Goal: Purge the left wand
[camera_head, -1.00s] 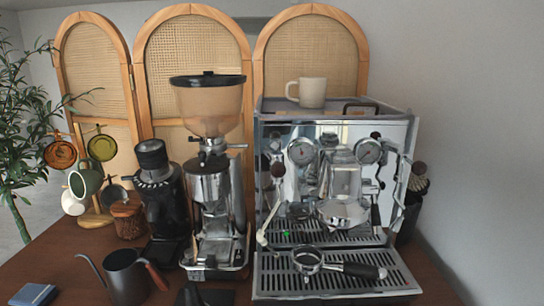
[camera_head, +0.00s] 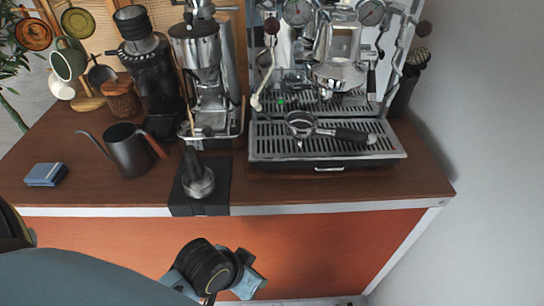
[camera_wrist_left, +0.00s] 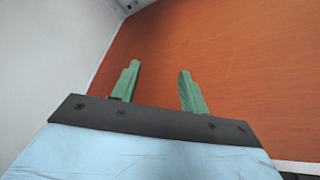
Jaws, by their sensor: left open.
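The left wand (camera_head: 262,85) hangs at the left front of the chrome espresso machine (camera_head: 290,75), its tip above the left end of the drip tray (camera_head: 270,146). A dark knob (camera_head: 271,26) sits above it. My left arm comes in at the lower left of the head view, in front of the cart and below the counter edge, well away from the wand. Its fingers are not clear there. In the left wrist view my left gripper (camera_wrist_left: 158,74) is open, with two green fingers apart and nothing between them, against the orange panel. My right gripper is not in view.
A portafilter (camera_head: 302,125) lies on the drip tray, its handle to the right. A tamper (camera_head: 197,178) stands on a black mat (camera_head: 215,198) near the counter edge. A grinder (camera_head: 200,75), a kettle (camera_head: 128,150) and a blue box (camera_head: 45,174) stand left. The orange front panel (camera_head: 340,240) drops below.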

